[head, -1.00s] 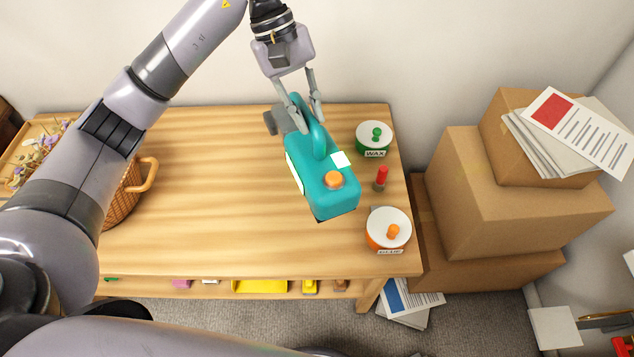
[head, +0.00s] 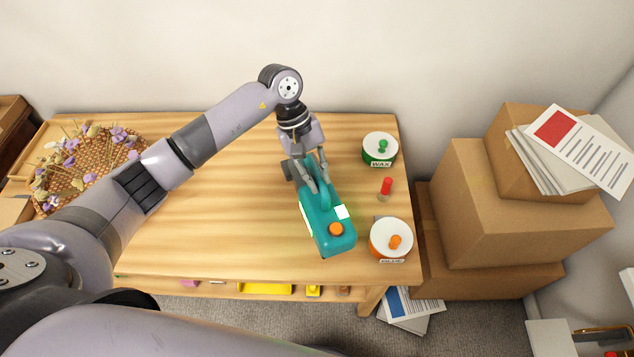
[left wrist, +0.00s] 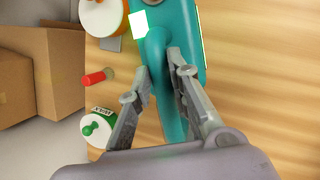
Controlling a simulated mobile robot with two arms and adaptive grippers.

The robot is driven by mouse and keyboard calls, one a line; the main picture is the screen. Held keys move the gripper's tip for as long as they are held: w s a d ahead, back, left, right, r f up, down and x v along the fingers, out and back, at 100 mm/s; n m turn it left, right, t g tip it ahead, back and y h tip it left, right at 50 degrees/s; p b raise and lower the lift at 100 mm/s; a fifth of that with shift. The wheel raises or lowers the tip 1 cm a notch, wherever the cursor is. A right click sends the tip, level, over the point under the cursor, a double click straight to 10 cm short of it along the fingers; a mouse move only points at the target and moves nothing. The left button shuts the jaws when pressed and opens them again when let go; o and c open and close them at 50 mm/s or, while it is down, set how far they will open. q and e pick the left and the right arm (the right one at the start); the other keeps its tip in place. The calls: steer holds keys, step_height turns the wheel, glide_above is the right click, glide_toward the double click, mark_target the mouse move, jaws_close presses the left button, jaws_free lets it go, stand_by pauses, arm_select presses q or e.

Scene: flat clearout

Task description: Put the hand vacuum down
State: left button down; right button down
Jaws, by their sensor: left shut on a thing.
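The teal hand vacuum (head: 322,228), with an orange button and a white label, is at the right part of the wooden table (head: 220,235). My left gripper (head: 318,183) is shut on its handle from above. In the left wrist view the fingers (left wrist: 158,84) lie on both sides of the handle, and the vacuum's body (left wrist: 186,25) extends beyond them. The vacuum is low over the tabletop; I cannot tell whether its underside touches the wood. My right gripper is not in view.
A wicker basket of dried flowers (head: 90,165) is at the left. Cardboard boxes (head: 480,195) stand beyond the right edge. The table's middle is clear.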

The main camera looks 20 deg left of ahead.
mark_target(324, 208)
arm_select(q)
steer(key=shift+d+f+p, duration=0.1)
steer(key=shift+f+p, duration=0.45)
steer(key=shift+f, duration=1.6)
steer(key=shift+f, duration=0.15)
steer(key=c, duration=1.5)
jaws_free()
